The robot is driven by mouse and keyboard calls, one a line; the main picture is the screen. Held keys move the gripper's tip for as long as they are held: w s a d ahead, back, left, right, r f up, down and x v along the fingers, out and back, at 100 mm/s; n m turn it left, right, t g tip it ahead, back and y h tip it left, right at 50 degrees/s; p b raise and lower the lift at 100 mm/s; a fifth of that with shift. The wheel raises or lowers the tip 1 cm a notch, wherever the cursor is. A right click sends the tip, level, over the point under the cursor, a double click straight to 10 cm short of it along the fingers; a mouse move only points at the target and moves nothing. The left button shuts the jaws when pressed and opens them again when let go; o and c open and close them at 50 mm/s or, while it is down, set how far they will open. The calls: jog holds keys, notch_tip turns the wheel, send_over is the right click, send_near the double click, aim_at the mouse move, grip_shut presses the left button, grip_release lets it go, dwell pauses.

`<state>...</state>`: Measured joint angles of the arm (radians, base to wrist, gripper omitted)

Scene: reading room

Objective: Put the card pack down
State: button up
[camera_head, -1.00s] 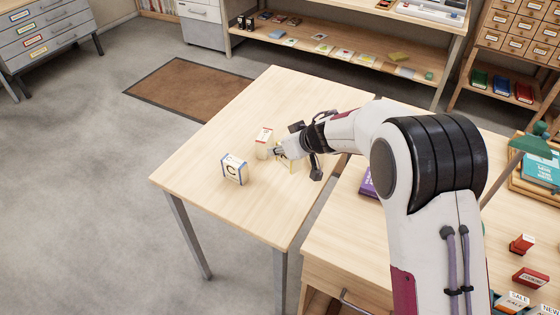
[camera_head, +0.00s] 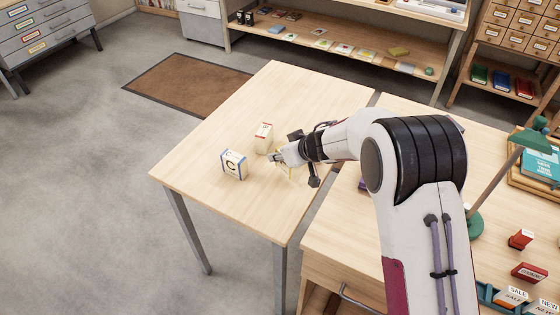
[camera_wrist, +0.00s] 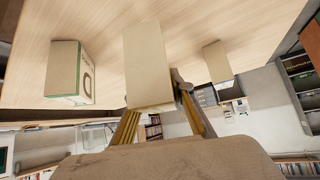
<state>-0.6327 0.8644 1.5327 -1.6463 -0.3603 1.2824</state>
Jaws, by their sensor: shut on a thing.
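My gripper (camera_head: 274,157) is low over the left table, its fingers pointing left. In the wrist view my fingers (camera_wrist: 158,115) are shut on a plain tan card pack (camera_wrist: 148,65), in the middle of the picture. A white box with blue edges and a letter C (camera_head: 233,165) stands to the left of the gripper. A cream box with a red mark (camera_head: 263,138) stands just beyond the gripper.
The left table (camera_head: 300,95) is clear at its back and front left. A narrow gap separates it from the right desk (camera_head: 345,235), which holds a green lamp (camera_head: 475,224) and small red boxes (camera_head: 521,239). A low shelf (camera_head: 350,62) stands behind.

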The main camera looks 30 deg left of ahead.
jog(key=shift+f, duration=1.55)
jog(key=shift+f, duration=0.1)
jog(key=o, duration=1.1)
jog(key=shift+o, duration=0.2)
jog(key=shift+s+d+r, duration=0.15)
jog(key=shift+d+r, duration=0.2)
jog(key=shift+r, duration=0.2)
jog(key=v, duration=1.1)
jog(key=shift+f, duration=0.1)
